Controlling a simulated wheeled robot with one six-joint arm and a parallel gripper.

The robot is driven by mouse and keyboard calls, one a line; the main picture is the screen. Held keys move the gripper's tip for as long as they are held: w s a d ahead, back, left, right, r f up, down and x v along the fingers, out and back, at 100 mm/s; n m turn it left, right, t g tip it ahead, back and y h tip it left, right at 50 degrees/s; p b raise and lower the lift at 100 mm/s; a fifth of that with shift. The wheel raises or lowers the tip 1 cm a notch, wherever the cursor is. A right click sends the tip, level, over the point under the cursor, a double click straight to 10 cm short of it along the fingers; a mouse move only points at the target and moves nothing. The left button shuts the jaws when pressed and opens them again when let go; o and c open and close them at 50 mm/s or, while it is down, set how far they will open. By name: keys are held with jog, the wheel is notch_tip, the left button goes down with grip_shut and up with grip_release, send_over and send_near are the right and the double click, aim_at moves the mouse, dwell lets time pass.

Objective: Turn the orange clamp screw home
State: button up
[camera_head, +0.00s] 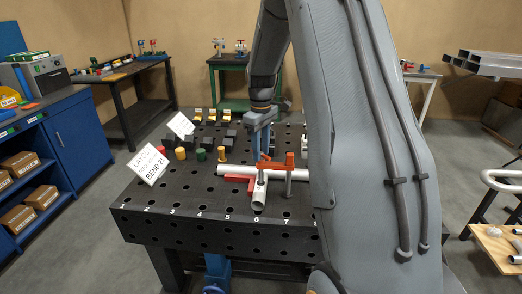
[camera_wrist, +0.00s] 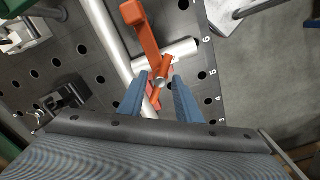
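An orange clamp (camera_wrist: 146,40) stands at the pipe joint, its arm reaching over it; it also shows in the head view (camera_head: 290,162). The orange clamp screw (camera_wrist: 166,66), with a crossbar and a grey round end, shows between my fingertips in the wrist view. My gripper (camera_wrist: 160,77) is open, with one blue finger on each side of the screw; I cannot tell whether either touches it. In the head view my gripper (camera_head: 261,155) points down over the joint. The white pipe (camera_head: 208,170) lies across the table with a short branch (camera_head: 259,194) towards the front edge.
The black perforated table (camera_head: 185,222) has numbered holes along its front edge. Behind the pipe stand small coloured cylinders (camera_head: 201,154) and dark blocks (camera_head: 205,139). A white sign (camera_head: 148,164) stands at the left. The front left of the table is clear.

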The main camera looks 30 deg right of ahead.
jog(key=shift+r+b, duration=1.35)
jog(key=shift+r, duration=2.55)
